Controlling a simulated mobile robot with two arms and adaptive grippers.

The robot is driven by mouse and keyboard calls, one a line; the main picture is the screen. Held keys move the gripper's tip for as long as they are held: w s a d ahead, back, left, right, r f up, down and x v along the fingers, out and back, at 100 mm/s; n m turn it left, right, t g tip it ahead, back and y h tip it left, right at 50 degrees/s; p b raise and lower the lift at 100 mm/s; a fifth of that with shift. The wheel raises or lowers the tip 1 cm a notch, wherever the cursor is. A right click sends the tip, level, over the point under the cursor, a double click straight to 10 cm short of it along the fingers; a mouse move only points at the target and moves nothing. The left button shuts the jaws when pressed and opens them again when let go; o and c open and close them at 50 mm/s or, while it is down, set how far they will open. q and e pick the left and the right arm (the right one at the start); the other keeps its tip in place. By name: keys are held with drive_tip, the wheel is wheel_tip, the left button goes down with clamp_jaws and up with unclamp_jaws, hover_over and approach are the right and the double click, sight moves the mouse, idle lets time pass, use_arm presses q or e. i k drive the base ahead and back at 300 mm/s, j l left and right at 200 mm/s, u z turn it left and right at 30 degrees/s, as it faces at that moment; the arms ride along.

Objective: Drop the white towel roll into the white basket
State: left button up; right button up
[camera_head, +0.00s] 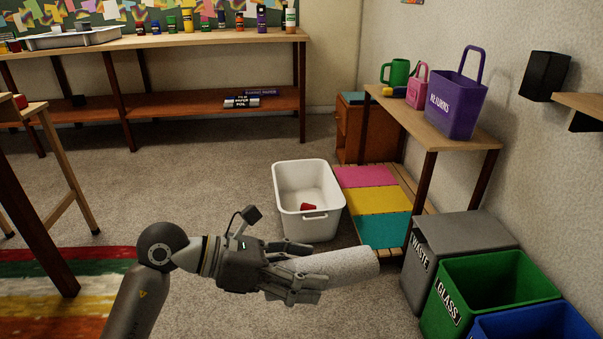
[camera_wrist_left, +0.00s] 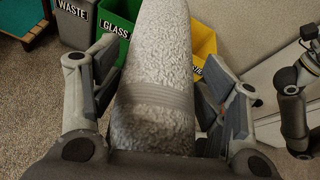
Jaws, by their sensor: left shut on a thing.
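The white towel roll (camera_head: 345,267) is held in my left gripper (camera_head: 300,273), sticking out to the right in the head view. In the left wrist view the towel roll (camera_wrist_left: 158,75) lies lengthwise between the two fingers of the left gripper (camera_wrist_left: 158,98). The white basket (camera_head: 308,221) stands on the floor just behind the gripper in the head view, with a small red object (camera_head: 308,207) inside. The roll appears in front of and to the right of the basket, not over its opening. My right gripper is not clearly shown; part of an arm shows at the right of the wrist view.
A pallet with pink, yellow and teal panels (camera_head: 372,200) lies right of the basket. Grey waste (camera_head: 428,272), green glass (camera_head: 462,310) and blue bins (camera_head: 540,325) stand at the lower right. A table (camera_head: 440,131) holds a purple basket (camera_head: 455,105). Carpet left of the basket is clear.

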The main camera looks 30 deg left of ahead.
sight(298, 202)
drive_tip(key=i+j, duration=0.35)
drive_tip(key=i, duration=0.15)
drive_tip(key=i+j+u, duration=0.15)
drive_tip(key=i+j, duration=0.55)
drive_tip(key=i, duration=0.25)
drive_tip(key=i+j+u, duration=0.15)
drive_tip(key=i+j, duration=0.15)
drive_tip(key=i, duration=0.2)
drive_tip(key=i+j, duration=0.3)
drive_tip(key=i, duration=0.2)
drive_tip(key=u, duration=0.05)
